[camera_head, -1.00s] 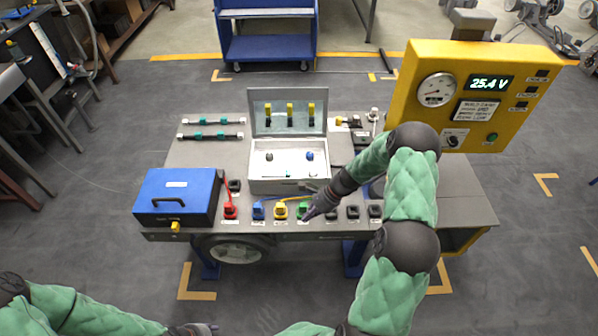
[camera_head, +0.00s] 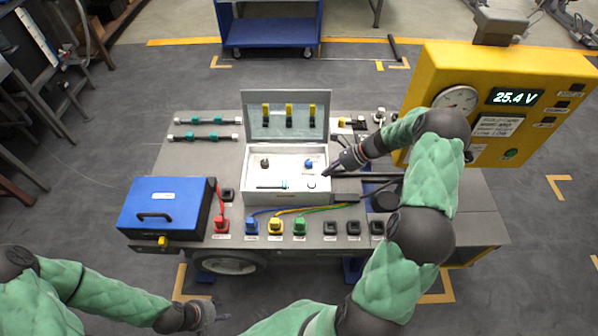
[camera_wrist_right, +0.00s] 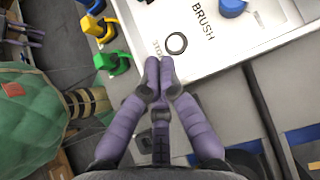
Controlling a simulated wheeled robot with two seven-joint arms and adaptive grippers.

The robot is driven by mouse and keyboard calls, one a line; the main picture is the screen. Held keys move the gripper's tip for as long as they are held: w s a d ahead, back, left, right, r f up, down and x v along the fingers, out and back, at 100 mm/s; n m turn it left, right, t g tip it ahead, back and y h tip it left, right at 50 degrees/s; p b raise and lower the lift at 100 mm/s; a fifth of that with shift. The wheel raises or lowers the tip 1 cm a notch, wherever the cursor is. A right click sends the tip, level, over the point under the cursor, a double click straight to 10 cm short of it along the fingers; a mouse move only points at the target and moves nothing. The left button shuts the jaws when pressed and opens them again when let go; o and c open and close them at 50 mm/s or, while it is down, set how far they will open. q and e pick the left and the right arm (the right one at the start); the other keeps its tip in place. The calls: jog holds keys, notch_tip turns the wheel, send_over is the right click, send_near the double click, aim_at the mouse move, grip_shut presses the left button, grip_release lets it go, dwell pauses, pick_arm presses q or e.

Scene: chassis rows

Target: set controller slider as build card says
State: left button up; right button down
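The controller (camera_head: 262,197) is an open white box with its lid raised, in the middle of the bench. Its panel carries a small slot with a teal strip (camera_head: 270,187), which looks like the slider; its exact setting is too small to read. My right gripper (camera_head: 327,174) is at the box's right side; in the right wrist view its fingertips (camera_wrist_right: 160,67) are together with nothing between them, just beside a black ring marked STOP (camera_wrist_right: 176,43). The build card (camera_head: 495,127) is on the yellow panel, its text unreadable. My left gripper (camera_head: 216,314) is low, away from the bench; its fingers are too small to judge.
A blue knob (camera_head: 308,163) and a dark knob (camera_head: 264,162) are on the panel. Red (camera_head: 221,224), blue (camera_head: 251,226), yellow (camera_head: 275,226) and green (camera_head: 300,226) plugs line the front edge. A blue case (camera_head: 160,207) stands left; the yellow panel (camera_head: 430,75) reads 25.4 V.

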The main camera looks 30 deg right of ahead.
aim_at(296, 187)
jog(key=shift+w, duration=0.15)
jog(key=shift+w+a+f, duration=0.1)
jog(key=shift+f, duration=0.05)
jog(key=b+x, duration=0.3)
jog(key=x, duration=0.7)
jog(key=shift+w+a+b, duration=0.4)
jog(key=shift+w+a, duration=0.2)
jog(key=shift+a, duration=0.3)
jog(key=shift+w+a+r, duration=0.25)
jog(key=shift+w+a, duration=0.1)
jog(key=shift+a, duration=0.25)
jog(key=w+a, duration=0.1)
jog(key=a, duration=0.1)
jog(key=w+a, duration=0.2)
jog(key=a, duration=0.1)
jog(key=w+a, duration=0.2)
jog(key=a, duration=0.1)
jog(key=shift+a+p, duration=0.2)
jog(key=shift+p, duration=0.2)
jog(key=shift+d, duration=0.1)
